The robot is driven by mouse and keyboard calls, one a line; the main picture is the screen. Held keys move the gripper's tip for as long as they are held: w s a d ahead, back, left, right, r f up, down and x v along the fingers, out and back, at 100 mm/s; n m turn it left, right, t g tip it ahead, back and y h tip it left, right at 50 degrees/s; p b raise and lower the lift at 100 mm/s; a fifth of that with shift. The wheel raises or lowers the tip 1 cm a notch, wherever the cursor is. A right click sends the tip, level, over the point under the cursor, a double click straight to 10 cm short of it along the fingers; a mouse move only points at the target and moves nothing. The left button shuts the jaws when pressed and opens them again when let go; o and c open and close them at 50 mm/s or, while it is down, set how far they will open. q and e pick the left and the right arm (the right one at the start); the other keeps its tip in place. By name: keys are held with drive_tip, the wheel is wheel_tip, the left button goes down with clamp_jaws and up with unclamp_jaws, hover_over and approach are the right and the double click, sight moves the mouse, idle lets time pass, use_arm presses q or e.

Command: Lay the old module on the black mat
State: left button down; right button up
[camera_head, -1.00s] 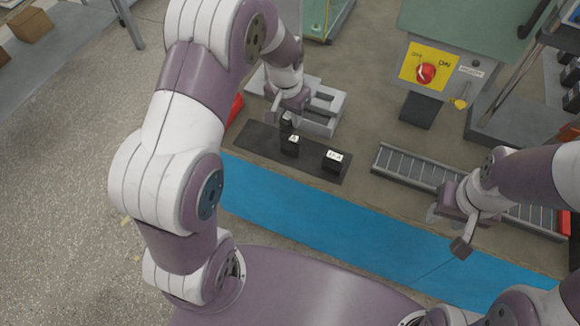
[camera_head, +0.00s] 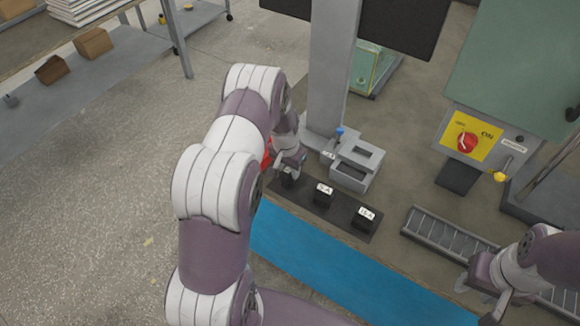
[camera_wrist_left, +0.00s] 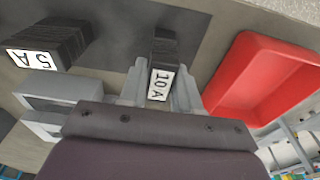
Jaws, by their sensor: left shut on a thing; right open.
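My left gripper (camera_head: 287,170) is shut on a dark module (camera_head: 288,178), whose white label reads 10 A in the left wrist view (camera_wrist_left: 162,82). It holds the module at the left end of the black mat (camera_head: 336,224); whether the module touches the mat cannot be told. Two other dark modules stand on the mat to the right: a 5 A module (camera_head: 322,198), also in the left wrist view (camera_wrist_left: 52,42), and a 15 A module (camera_head: 363,220). My right gripper (camera_head: 476,300) is open and empty at the lower right, near the roller track.
A grey slotted holder (camera_head: 350,177) stands just behind the mat. A red bin (camera_wrist_left: 225,92) lies beside the held module in the left wrist view. A roller track (camera_head: 445,235) runs to the right. A yellow panel with a red switch (camera_head: 467,141) stands behind it.

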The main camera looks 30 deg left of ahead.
use_arm(q)
drive_tip(key=shift+f, duration=0.1)
drive_tip(key=c, duration=0.8)
unclamp_jaws()
wheel_tip(320, 180, up, 13)
drive_tip(key=s, duration=0.2)
drive_tip(key=shift+n, duration=0.3)
drive_tip(key=s+d+r, duration=0.1)
drive_tip(key=s+d, duration=0.3)
drive_tip(key=s, duration=0.2)
drive_tip(key=s+d+r, duration=0.2)
drive_tip(key=s+d, duration=0.2)
drive_tip(key=s, duration=0.2)
drive_tip(key=s+d+r, duration=0.2)
drive_tip(key=s+d, duration=0.2)
drive_tip(key=s, duration=0.2)
drive_tip(key=shift+b, duration=0.4)
